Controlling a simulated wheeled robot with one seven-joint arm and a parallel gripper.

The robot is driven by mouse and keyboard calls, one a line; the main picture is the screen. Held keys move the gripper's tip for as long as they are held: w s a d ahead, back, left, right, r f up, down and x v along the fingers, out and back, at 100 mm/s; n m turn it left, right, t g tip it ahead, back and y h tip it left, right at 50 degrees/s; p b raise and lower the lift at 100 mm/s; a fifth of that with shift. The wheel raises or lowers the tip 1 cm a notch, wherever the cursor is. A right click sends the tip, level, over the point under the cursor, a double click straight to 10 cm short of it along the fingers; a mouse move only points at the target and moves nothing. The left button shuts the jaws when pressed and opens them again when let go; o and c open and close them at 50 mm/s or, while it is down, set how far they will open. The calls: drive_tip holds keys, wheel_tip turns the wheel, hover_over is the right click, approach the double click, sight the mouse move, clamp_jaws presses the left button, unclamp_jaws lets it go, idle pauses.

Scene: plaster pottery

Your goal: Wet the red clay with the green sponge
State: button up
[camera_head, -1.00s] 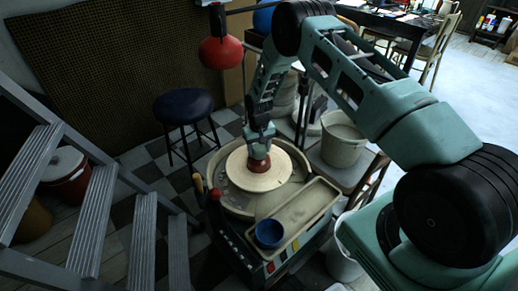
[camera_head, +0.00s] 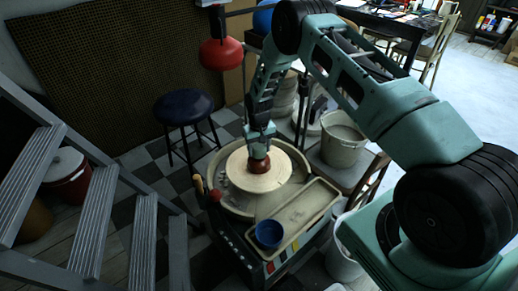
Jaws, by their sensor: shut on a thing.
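The red clay (camera_head: 259,165) is a small brown-red lump on the pale round wheel head (camera_head: 245,183) of the pottery wheel. My gripper (camera_head: 258,152) points down from above and sits right over the clay, touching or almost touching it. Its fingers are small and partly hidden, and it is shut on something. I cannot make out the green sponge; it may be hidden between the fingers against the green of my arm.
A tray (camera_head: 308,212) on the wheel's front right side holds a blue bowl (camera_head: 269,233). A dark stool (camera_head: 183,108) stands behind left, a grey ladder (camera_head: 88,235) at the left, and a white bucket (camera_head: 342,143) at the right. A red lamp (camera_head: 221,53) hangs near my arm.

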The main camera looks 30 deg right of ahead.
drive_tip(key=shift+r+p, duration=1.95)
drive_tip(key=shift+r, duration=1.55)
drive_tip(key=s+a+r+p, duration=0.1)
drive_tip(key=s+r, duration=0.3)
drive_tip(key=s, duration=0.5)
drive_tip(key=s+a+r+n+p, duration=0.1)
drive_tip(key=s+a+r, duration=0.2)
drive_tip(key=s, duration=0.6)
drive_tip(key=shift+r+n, duration=0.3)
drive_tip(key=shift+r, duration=0.35)
